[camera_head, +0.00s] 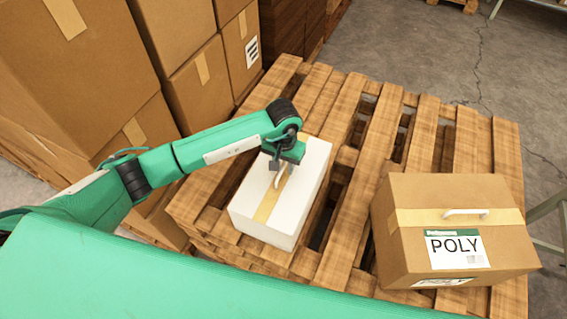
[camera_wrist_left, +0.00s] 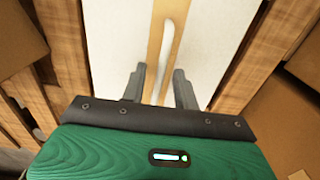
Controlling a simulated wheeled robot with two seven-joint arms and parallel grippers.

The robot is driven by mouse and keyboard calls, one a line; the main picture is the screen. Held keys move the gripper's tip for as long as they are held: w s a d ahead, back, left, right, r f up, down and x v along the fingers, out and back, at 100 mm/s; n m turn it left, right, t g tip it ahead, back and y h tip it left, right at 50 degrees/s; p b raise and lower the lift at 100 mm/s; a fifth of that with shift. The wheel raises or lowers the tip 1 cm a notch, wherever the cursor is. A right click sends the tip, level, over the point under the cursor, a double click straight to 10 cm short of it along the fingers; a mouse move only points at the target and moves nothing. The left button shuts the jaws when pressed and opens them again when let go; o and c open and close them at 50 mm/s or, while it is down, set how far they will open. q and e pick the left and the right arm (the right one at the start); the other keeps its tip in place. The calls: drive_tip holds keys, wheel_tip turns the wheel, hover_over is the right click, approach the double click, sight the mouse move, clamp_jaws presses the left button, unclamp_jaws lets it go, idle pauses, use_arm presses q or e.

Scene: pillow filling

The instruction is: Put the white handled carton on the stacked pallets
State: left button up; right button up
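The white carton (camera_head: 302,182) with a tan tape strip and a white handle rests on the stacked pallets (camera_head: 337,208), on their left part. My left gripper (camera_head: 281,168) is just above the carton's top, at the handle. In the left wrist view my left gripper (camera_wrist_left: 159,88) has its two fingers apart, with the white handle (camera_wrist_left: 166,48) running between them and the white carton (camera_wrist_left: 208,42) beneath. I see no finger pressed against the handle. My right gripper is not in view.
A brown carton labelled POLY (camera_head: 455,228) with a white handle sits on the pallets at the right. Stacked brown boxes (camera_head: 75,65) stand at the left. Bare pallet slats (camera_head: 385,125) lie behind and between the two cartons.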

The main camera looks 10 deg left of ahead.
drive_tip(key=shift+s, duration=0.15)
use_arm(q)
drive_tip(key=shift+r, duration=0.3)
wheel_tip(320, 180, up, 6)
drive_tip(key=shift+w+r+b, duration=0.1)
drive_tip(key=shift+r+b, duration=0.1)
drive_tip(key=shift+b, duration=0.35)
drive_tip(key=shift+r+b, duration=0.35)
drive_tip(key=shift+r, duration=2.3)
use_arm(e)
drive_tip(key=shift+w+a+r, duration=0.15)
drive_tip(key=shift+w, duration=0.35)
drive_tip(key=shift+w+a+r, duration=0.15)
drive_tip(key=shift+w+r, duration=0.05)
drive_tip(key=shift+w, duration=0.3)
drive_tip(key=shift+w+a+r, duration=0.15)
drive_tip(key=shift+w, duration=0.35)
